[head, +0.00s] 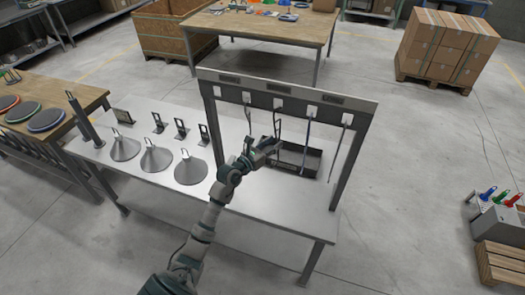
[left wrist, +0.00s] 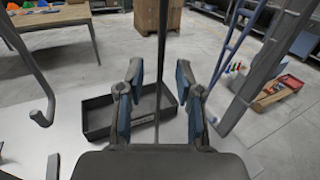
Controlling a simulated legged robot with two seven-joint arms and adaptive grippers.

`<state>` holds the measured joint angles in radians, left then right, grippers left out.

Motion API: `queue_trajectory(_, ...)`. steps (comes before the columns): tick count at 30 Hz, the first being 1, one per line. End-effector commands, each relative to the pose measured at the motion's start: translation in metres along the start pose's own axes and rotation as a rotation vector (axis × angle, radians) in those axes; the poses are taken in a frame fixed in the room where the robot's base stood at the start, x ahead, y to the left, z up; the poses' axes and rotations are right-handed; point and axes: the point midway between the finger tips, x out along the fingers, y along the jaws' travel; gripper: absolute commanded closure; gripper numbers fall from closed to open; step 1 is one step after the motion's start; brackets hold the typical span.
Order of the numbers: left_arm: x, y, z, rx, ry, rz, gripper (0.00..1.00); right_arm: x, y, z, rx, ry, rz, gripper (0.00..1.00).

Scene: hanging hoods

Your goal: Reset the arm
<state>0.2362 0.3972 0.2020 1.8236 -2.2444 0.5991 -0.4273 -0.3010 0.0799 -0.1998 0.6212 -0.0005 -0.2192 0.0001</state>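My left gripper (head: 264,149) is raised over the white table, in front of the hanging rack. In the left wrist view its two blue-padded fingers (left wrist: 160,98) stand apart. A thin dark hanging rod (left wrist: 161,50) shows upright between them in the picture; I cannot tell whether it lies within the fingers' reach or behind them. Nothing is clamped. The rack (head: 290,92) carries several hanging hooks and strips, including a blue one (head: 308,140). My right gripper is in neither view.
Grey conical hoods (head: 157,161) and small dark stands (head: 181,129) are on the table's left part. A black open tray (head: 310,160) lies under the rack; it also shows in the left wrist view (left wrist: 98,118). The table's front right (head: 290,200) is clear.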

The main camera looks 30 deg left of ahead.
Motion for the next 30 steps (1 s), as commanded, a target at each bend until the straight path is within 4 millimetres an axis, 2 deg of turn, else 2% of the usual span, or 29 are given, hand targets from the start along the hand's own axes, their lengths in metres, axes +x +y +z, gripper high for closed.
queue_trajectory(6, -0.051, 0.0, -0.002, 0.002, 0.004, 0.0, 0.65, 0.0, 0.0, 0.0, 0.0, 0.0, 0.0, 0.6)
queue_trajectory(12, -0.086, 0.001, -0.003, 0.001, 0.004, 0.001, 0.65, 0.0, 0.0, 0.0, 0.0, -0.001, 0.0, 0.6)
queue_trajectory(17, -0.098, 0.001, -0.002, 0.002, 0.002, 0.0, 0.65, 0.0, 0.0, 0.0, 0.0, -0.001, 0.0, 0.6)
queue_trajectory(23, -0.1, -0.001, -0.001, -0.005, -0.004, -0.003, 0.65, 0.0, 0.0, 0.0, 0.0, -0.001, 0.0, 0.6)
queue_trajectory(26, -0.101, -0.014, 0.007, -0.088, -0.07, -0.029, 0.65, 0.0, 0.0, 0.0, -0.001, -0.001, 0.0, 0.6)
queue_trajectory(29, -0.111, -0.038, 0.026, -0.316, -0.229, -0.072, 0.65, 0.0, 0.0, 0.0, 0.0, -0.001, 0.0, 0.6)
queue_trajectory(30, -0.118, -0.045, 0.034, -0.455, -0.309, -0.081, 0.65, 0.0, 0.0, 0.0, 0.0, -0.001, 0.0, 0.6)
